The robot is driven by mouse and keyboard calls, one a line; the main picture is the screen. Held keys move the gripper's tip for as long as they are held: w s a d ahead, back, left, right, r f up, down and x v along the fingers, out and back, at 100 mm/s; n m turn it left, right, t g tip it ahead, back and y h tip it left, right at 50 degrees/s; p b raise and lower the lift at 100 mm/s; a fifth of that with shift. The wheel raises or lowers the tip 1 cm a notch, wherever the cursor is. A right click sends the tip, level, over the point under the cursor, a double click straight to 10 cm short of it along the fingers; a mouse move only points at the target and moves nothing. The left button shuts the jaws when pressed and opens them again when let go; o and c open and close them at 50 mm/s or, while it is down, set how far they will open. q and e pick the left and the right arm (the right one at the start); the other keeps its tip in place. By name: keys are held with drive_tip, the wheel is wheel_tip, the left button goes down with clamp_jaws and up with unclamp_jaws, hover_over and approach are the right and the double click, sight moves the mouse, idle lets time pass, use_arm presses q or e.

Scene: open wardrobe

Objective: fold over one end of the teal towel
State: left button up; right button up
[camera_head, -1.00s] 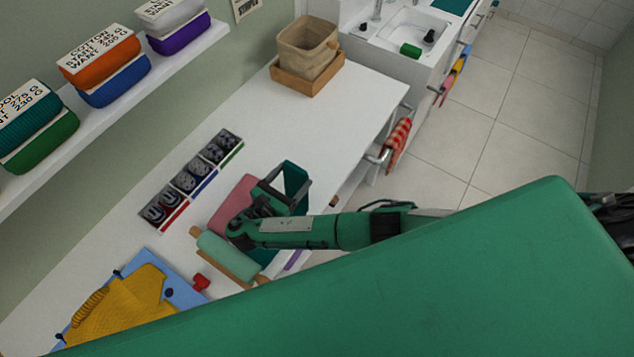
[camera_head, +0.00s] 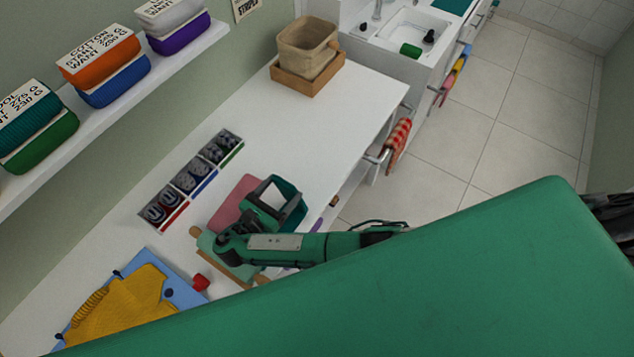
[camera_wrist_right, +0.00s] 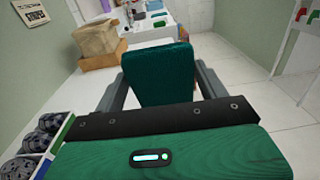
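The teal towel (camera_head: 291,186) lies partly under my right gripper near the front edge of the white table. In the right wrist view a broad teal panel of it (camera_wrist_right: 160,72) rises between the two grey fingers. My right gripper (camera_head: 275,198) has its fingers spread apart, with a white patch visible between them in the head view. I cannot tell whether the fingers touch the towel. My right forearm hides much of the towel's near part. My left gripper is not in view.
A pink cloth (camera_head: 231,203) lies left of the gripper. Open boxes (camera_head: 190,178) line the wall side. A basket (camera_head: 308,45) stands at the far end; the table before it is clear.

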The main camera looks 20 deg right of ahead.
drive_tip(key=shift+s+a+f, duration=0.25)
drive_tip(key=shift+s+a, duration=0.3)
drive_tip(key=shift+a, duration=0.25)
drive_tip(key=shift+s+a+f, duration=0.25)
drive_tip(key=shift+s+a, duration=0.3)
drive_tip(key=shift+a, duration=0.2)
drive_tip(key=o, duration=0.6)
drive_tip(key=shift+c, duration=0.2)
drive_tip(key=shift+r, duration=0.15)
wheel_tip(320, 180, up, 9)
idle(1.2)
